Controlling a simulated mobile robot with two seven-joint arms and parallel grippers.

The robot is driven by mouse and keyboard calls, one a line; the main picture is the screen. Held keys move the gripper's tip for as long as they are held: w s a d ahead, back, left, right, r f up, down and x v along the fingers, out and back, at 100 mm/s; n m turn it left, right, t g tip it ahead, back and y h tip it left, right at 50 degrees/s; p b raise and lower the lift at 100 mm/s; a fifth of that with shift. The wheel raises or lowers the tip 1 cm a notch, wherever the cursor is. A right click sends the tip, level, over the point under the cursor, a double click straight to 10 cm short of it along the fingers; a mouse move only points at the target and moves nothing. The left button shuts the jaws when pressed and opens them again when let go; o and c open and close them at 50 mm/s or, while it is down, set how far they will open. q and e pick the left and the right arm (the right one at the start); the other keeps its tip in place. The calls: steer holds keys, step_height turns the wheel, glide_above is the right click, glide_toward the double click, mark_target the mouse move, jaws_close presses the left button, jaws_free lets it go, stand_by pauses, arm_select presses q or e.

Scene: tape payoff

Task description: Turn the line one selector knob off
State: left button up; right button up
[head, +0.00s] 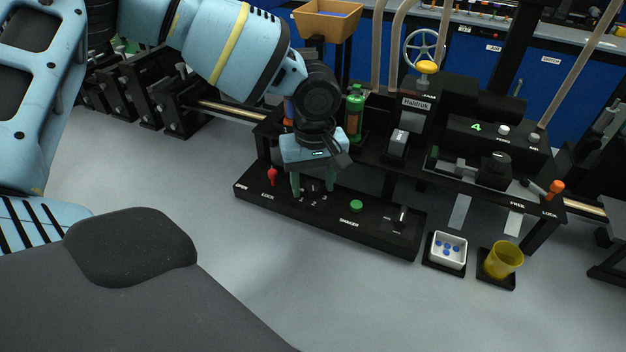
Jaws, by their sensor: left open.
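A long black control panel (335,226) lies on the grey surface in the middle. My left gripper (313,184) points down over its left part, with two green fingers spread apart. A small dark knob (312,187) shows between the fingers, with white position marks in front of it. The fingers stand on either side of the knob; I cannot tell whether they touch it. The gripper body hides part of the knob's surroundings, and its pointing direction is not clear. A second dark switch (401,217) sits at the panel's right end. My right gripper is not in view.
On the panel, a red lever (272,176) stands just left of the gripper and a green button (356,206) to its right. The black machine (450,160) rises behind. A white tray (447,250) and a yellow cup (503,260) stand at right. The floor in front is clear.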

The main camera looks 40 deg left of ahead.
arm_select(q)
steer(key=c, duration=1)
steer(key=shift+o, duration=0.2)
